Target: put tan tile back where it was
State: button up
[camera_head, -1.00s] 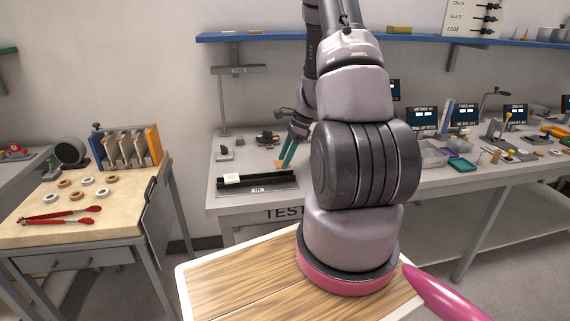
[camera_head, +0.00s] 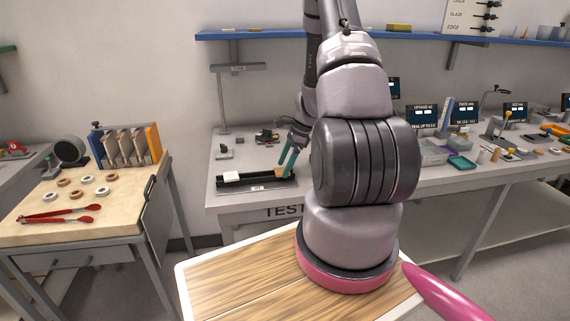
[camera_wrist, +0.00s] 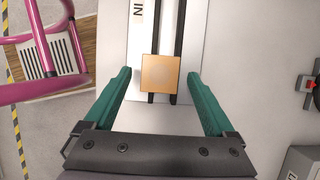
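The tan tile (camera_head: 281,173) lies at the right end of the black rails (camera_head: 257,184) on the test bench. In the wrist view the square tan tile (camera_wrist: 160,73) lies across the two dark rails, between my fingertips. My gripper (camera_wrist: 158,76) is open, with a gap between each green finger and the tile. In the head view my gripper (camera_head: 288,161) points down at the tile; its far side is hidden. A white tile (camera_head: 231,177) sits at the left end of the rails.
A stand (camera_head: 238,68) rises behind the rails. Small dark devices stand at the back of the bench. A blue shelf (camera_head: 260,37) runs above. The side table (camera_head: 80,200) at left holds rings, red tongs and a rack.

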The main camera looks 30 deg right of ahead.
jog(key=shift+r, duration=0.1)
jog(key=shift+r, duration=0.35)
jog(key=v, duration=1.2)
jog(key=a+r+n+t, duration=0.1)
jog(key=a+r+n, duration=0.3)
jog(key=r, duration=0.5)
jog(key=s+a+r+n+t+h, duration=0.1)
jog(key=s+a+r+n+t, duration=0.1)
jog(key=s+a+r+n, duration=0.4)
jog(key=s+a+r+n+t+h, duration=0.1)
jog(key=s+a+r+n+t, duration=0.2)
jog(key=s+a+r+n, duration=0.4)
jog(key=shift+s+a+r, duration=0.8)
jog(key=shift+s+r, duration=1.75)
jog(key=shift+r, duration=0.55)
